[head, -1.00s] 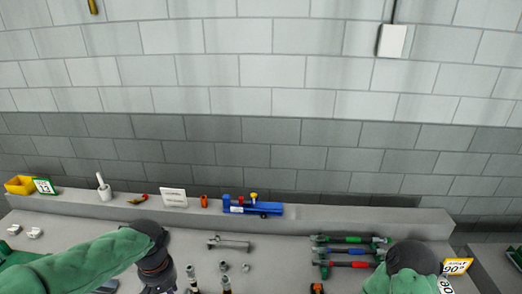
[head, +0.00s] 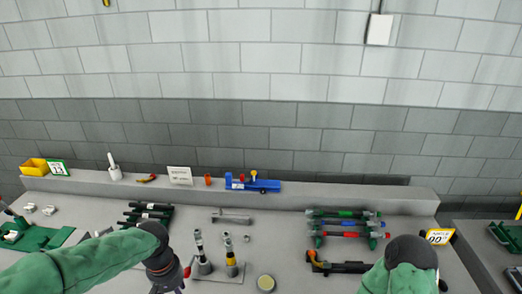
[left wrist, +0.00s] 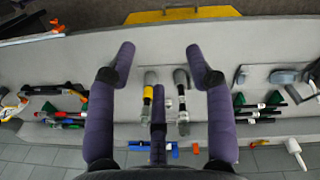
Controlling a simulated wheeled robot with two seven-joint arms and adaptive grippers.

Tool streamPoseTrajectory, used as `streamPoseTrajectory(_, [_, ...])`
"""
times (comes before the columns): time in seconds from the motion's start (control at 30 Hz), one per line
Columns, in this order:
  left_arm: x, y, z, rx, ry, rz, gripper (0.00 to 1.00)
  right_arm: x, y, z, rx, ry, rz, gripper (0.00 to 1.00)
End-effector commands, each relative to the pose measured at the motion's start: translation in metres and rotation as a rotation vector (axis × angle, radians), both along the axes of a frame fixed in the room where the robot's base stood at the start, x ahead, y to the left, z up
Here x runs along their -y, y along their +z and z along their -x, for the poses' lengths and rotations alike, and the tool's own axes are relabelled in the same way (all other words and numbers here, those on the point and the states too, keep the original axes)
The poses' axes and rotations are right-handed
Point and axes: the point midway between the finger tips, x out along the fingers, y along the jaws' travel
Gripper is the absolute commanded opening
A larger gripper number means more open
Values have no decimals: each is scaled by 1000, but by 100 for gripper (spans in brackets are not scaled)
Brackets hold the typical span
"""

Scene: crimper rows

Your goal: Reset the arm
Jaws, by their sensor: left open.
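My left arm comes in from the left in the head view, with its dark gripper (head: 166,284) low over the bench, its tips cut off by the lower edge. In the left wrist view the left gripper (left wrist: 160,52) has its purple fingers spread wide, with bare bench between the tips. Two upright tools stand on a small plate beside it, one with a white-and-black shaft (head: 200,248) and one with a yellow band (head: 231,262). The fingers hold nothing. My right arm shows as a green sleeve and dark joint at lower right; its gripper is not seen.
A rack of coloured-handled tools (head: 345,222) and a black tool with an orange end (head: 340,266) lie at right. A dark-handled rack (head: 148,215) stands at left. A blue device (head: 252,183) and yellow bin (head: 36,166) sit on the back ledge. A round tin (head: 266,283) stands front centre.

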Motion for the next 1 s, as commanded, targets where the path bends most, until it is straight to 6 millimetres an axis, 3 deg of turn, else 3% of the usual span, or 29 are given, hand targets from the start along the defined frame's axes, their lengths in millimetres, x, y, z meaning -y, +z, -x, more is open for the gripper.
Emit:
streamPoseTrajectory(0.37, [32,-86,-2,-8,-64,94,53,0,-23,1,-2,1,0,100])
streamPoseTrajectory(0.67, [77,-210,13,2,-112,220,53,0,-56,1,-2,1,0,100])
streamPoseTrajectory(1.0, [115,-337,60,25,-110,306,53,0,-93,1,-2,1,0,100])
